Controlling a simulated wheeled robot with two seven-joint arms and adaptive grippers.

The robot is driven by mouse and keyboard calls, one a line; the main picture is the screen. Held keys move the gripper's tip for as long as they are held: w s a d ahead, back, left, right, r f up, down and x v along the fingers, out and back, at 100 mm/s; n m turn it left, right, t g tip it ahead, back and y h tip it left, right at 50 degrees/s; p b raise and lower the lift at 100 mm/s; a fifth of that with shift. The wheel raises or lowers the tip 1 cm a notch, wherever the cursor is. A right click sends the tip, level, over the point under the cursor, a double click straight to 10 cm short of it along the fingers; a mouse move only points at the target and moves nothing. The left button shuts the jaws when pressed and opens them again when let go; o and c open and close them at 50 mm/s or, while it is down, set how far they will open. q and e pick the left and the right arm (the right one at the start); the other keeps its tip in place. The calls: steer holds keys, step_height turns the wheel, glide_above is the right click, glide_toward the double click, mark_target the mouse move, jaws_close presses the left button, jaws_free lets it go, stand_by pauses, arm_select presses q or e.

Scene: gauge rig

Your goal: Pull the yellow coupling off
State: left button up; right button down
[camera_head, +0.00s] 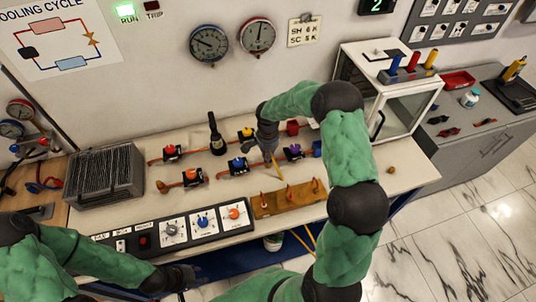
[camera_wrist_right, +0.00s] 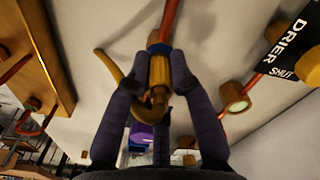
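The yellow coupling (camera_wrist_right: 159,73) sits on the end of a copper pipe in the right wrist view, with a blue band at its far end. A yellow hose (camera_wrist_right: 112,66) curves off to its left. My right gripper (camera_wrist_right: 160,62) has its dark fingers on both sides of the coupling, and they appear to press on it. In the head view my right gripper (camera_head: 268,148) is over the pipe rig, hiding the coupling; the yellow hose (camera_head: 277,170) hangs below it. My left gripper (camera_head: 182,279) is low at the table's front edge, too dark to read.
Valves with coloured knobs (camera_head: 238,164) stand around the right gripper. A control panel (camera_head: 175,230) lines the front. A white glass-fronted box (camera_head: 385,95) stands at right.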

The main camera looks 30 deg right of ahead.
steer(key=c, duration=1.9)
jaws_free()
jaws_close()
steer(key=shift+r, duration=0.1)
steer(key=shift+r, duration=0.2)
steer(key=shift+r+p, duration=1.25)
steer(key=shift+r, duration=1.1)
steer(key=shift+a, duration=0.1)
